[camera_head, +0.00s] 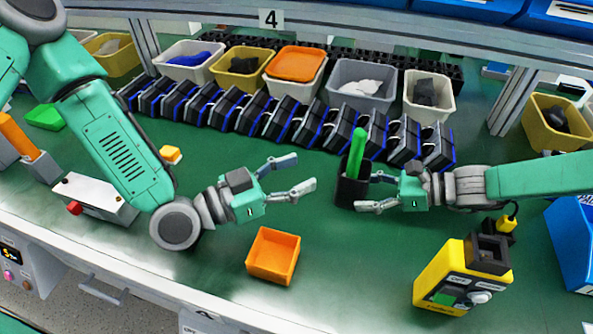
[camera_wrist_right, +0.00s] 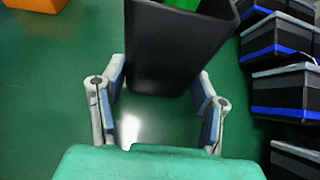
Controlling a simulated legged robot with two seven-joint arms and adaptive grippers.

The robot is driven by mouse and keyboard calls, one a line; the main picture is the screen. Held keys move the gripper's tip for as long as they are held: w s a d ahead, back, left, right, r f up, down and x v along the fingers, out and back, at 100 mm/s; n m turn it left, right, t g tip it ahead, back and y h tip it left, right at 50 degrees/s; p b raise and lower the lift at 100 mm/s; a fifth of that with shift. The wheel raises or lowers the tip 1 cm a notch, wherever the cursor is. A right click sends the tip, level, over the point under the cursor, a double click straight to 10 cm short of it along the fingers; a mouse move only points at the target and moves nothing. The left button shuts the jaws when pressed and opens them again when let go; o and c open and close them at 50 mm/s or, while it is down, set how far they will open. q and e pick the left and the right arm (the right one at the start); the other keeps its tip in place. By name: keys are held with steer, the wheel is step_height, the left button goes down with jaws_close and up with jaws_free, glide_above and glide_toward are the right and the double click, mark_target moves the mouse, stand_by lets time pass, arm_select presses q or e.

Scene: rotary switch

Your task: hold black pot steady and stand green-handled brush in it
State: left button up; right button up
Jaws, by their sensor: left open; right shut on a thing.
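The black pot (camera_head: 349,190) stands on the green bench, right of the middle in the head view. The green-handled brush (camera_head: 357,146) is in it, its handle rising slightly tilted above the rim. My right gripper (camera_head: 367,192) reaches in from the right and is shut on the pot. In the right wrist view its fingers (camera_wrist_right: 160,82) flank the dark pot (camera_wrist_right: 170,50), with a bit of green brush (camera_wrist_right: 183,3) inside the top. My left gripper (camera_head: 302,173) is open and empty, left of the pot and apart from it. The brush's lower end is hidden.
An orange tray (camera_head: 273,256) lies in front of my left gripper. A yellow-and-black device (camera_head: 452,285) stands front right. A row of black-and-blue boxes (camera_head: 285,120) and bins (camera_head: 362,88) lines the back. Bench between the orange tray and yellow device is clear.

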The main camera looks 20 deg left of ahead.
steer(key=shift+f, duration=0.1)
steer(key=o, duration=1.3)
steer(key=shift+c, duration=0.2)
